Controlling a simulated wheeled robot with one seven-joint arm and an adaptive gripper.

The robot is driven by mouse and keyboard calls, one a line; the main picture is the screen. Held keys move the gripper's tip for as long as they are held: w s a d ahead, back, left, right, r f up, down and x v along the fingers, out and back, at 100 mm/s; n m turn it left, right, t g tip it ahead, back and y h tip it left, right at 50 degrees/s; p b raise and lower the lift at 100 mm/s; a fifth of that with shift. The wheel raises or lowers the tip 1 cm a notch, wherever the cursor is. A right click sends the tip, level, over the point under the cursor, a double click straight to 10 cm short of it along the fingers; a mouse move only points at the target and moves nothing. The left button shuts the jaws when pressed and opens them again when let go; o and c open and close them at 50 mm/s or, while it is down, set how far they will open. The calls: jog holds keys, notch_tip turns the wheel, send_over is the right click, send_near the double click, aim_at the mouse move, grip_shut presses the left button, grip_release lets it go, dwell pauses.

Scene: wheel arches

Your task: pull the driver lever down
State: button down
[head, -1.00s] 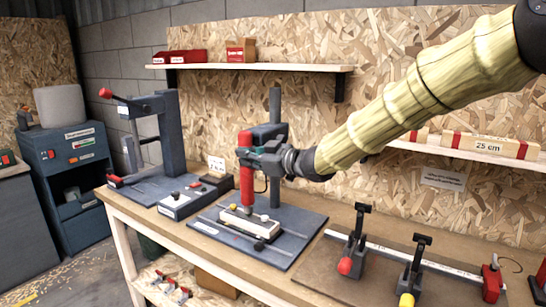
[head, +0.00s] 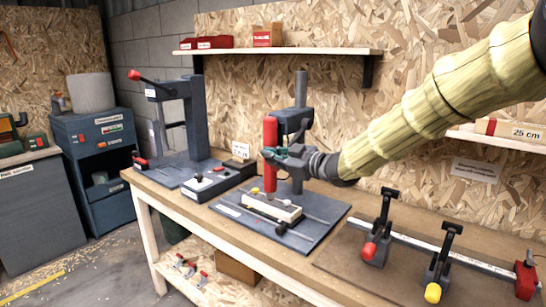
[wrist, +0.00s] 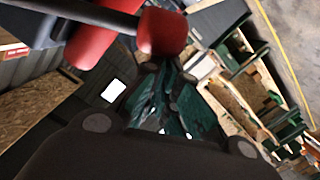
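The driver is a red upright cylinder (head: 270,132) on a dark stand with a grey post, in the middle of the bench in the head view. In the wrist view a dark lever (wrist: 112,14) ends in a red knob (wrist: 162,32), with the red cylinder (wrist: 93,42) behind it. My gripper (head: 272,155) crosses in front of the cylinder in the head view and hides part of it; I cannot pick out the lever there. In the wrist view my gripper's fingertips (wrist: 166,68) are close below the knob. Whether they touch it, or are open or shut, is unclear.
A pale block (head: 272,206) lies on the driver's base plate (head: 325,226). A press with a red-knobbed lever (head: 150,82) stands to the left, with a control box (head: 217,180) between.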

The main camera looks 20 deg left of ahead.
jog(key=shift+d+f, duration=0.1)
jog(key=shift+f, duration=0.35)
notch_tip(320, 180, up, 4)
jog(key=s+a+p, duration=0.1)
jog(key=a+p, duration=0.2)
jog(key=b+v, duration=0.2)
jog(key=v, duration=0.8)
jog(key=shift+s+d, duration=0.15)
jog(key=shift+d, duration=0.1)
